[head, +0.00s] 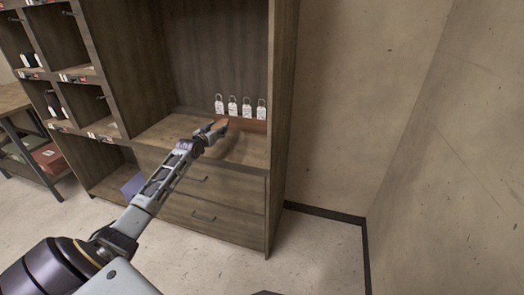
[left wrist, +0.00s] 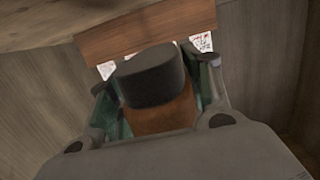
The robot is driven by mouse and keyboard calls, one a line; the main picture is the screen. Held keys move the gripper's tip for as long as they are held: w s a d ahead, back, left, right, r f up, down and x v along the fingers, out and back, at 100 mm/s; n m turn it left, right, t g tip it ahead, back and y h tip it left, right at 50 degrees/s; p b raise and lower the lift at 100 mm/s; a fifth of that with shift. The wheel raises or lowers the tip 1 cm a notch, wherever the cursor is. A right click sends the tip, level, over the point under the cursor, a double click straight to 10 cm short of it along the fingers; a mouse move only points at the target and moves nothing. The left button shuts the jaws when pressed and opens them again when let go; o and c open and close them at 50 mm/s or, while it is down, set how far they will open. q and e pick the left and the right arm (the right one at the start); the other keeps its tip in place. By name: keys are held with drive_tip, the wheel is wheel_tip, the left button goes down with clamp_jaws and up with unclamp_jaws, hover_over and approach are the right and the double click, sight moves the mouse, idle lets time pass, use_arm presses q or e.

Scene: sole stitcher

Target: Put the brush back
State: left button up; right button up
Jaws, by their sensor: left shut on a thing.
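My left gripper (head: 215,131) reaches into the open bay of the wooden cabinet, just above its shelf (head: 165,132). In the left wrist view, the gripper (left wrist: 158,95) is shut on the brush, which has a dark grey rounded part (left wrist: 150,78) and a brown part (left wrist: 165,114) between the fingers. In the head view the brush is small and mostly hidden by the fingers. I cannot tell whether the brush touches the shelf. My right gripper is out of view.
The cabinet's right side wall (head: 282,120) stands close to the right of the gripper. Two drawers (head: 215,195) are below the shelf. Small cubbies (head: 70,45) are on the left, with a workbench (head: 15,100) beyond. Open floor (head: 315,255) lies at the front right.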

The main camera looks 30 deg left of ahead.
use_arm(q)
drive_tip(key=shift+w, duration=0.15)
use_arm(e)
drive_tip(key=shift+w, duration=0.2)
use_arm(q)
drive_tip(key=shift+r, duration=0.1)
drive_tip(key=w+d, duration=0.1)
drive_tip(key=d, duration=0.5)
drive_tip(key=w+d+f+b, duration=0.1)
drive_tip(key=w+d, duration=0.1)
drive_tip(key=d, duration=0.4)
drive_tip(key=w+d, duration=0.1)
drive_tip(key=d, duration=0.6)
drive_tip(key=shift+w+d+f+b, duration=0.1)
drive_tip(key=shift+w+f+b, duration=0.15)
drive_tip(key=shift+f+b, duration=0.1)
drive_tip(key=shift+f, duration=0.75)
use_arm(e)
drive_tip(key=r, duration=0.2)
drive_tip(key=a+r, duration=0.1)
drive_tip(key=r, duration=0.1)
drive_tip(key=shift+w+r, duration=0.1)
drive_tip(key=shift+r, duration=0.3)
